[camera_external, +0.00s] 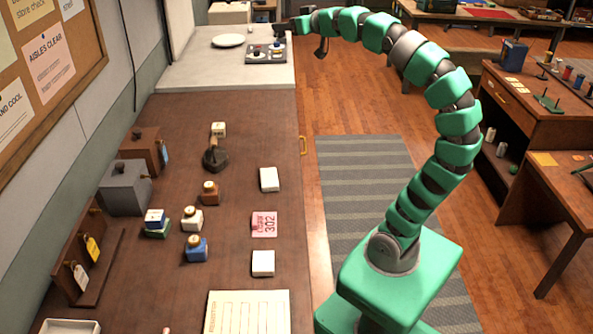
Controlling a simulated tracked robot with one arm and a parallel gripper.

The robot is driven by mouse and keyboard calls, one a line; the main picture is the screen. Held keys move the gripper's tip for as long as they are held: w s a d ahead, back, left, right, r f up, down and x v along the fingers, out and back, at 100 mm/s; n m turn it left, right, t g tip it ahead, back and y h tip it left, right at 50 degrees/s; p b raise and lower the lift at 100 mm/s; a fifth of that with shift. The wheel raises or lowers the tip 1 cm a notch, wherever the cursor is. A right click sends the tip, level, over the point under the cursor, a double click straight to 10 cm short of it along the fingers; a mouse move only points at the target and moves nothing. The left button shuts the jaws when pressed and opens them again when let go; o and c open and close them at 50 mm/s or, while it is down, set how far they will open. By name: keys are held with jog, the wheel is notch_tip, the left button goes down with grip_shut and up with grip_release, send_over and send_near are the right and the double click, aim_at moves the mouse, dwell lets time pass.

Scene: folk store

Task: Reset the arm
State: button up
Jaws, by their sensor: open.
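My green segmented arm rises from its green base at the right of the external view and arches over to the upper left. My gripper (318,47) is at the far end of the arm. It is open and small in the picture, at the right edge of the white counter top. I cannot tell whether the gripper touches anything.
A brown counter (245,205) runs along the left with ink bottles, including a blue one (196,249), a pink ticket (264,224), white cards, grey box (124,187) and key rack (90,255). A white plate (228,40) lies behind. Brown desks (520,120) stand right; a striped rug (365,190) covers the floor between.

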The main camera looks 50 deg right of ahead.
notch_tip(320, 180, up, 6)
jog(key=p, duration=0.6)
jog(key=shift+f, duration=0.1)
